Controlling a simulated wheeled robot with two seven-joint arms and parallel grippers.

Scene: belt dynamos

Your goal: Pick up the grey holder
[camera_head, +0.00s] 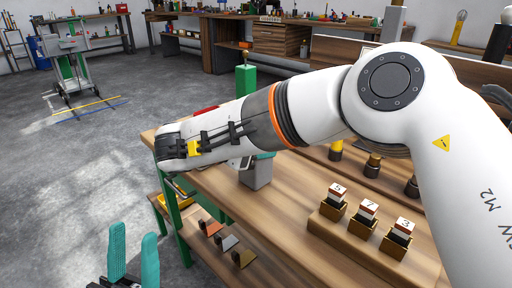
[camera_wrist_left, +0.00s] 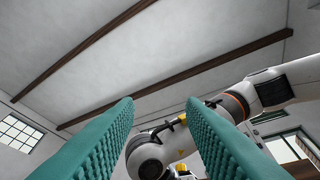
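A grey block-like holder (camera_head: 258,174) stands on the wooden workbench, partly covered by my right forearm. A small teal part shows at its top right and a pale grey part at its left; I cannot tell what they belong to. My left gripper (camera_head: 135,257) is at the bottom left, off the bench's left side and well apart from the holder. Its two teal fingers are spread with nothing between them, as the left wrist view (camera_wrist_left: 160,110) also shows. My right arm stretches across the bench from the right; its gripper fingers cannot be made out.
On the bench (camera_head: 290,215), numbered blocks stand in brown holders (camera_head: 366,220) at the right, with dark and yellow cylinders behind. A green post (camera_head: 246,82) rises behind.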

